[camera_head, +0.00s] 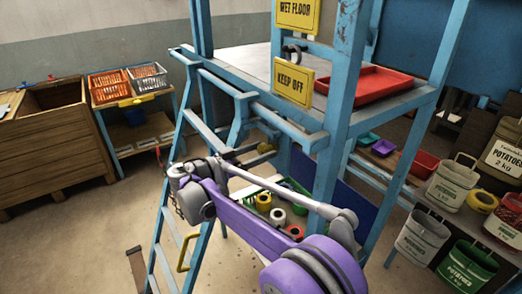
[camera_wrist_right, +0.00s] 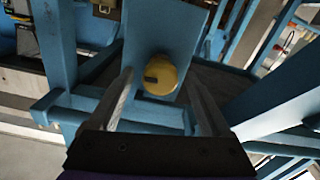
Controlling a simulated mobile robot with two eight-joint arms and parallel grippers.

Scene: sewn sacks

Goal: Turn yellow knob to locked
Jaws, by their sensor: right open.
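The yellow knob (camera_wrist_right: 163,74) shows in the right wrist view as a round yellow cap on a blue panel (camera_wrist_right: 150,28). It has a small dark mark on its left side. My right gripper (camera_wrist_right: 161,84) is open, with one grey finger on each side of the knob in the picture. A gap shows between each finger and the knob, and I cannot tell how far the knob lies beyond the fingertips. My left gripper is not in view.
The blue frame (camera_head: 344,105) with a ladder surrounds the work area, its bars close to my right arm. A red tray (camera_head: 368,85) lies on its platform. Open floor lies at lower left.

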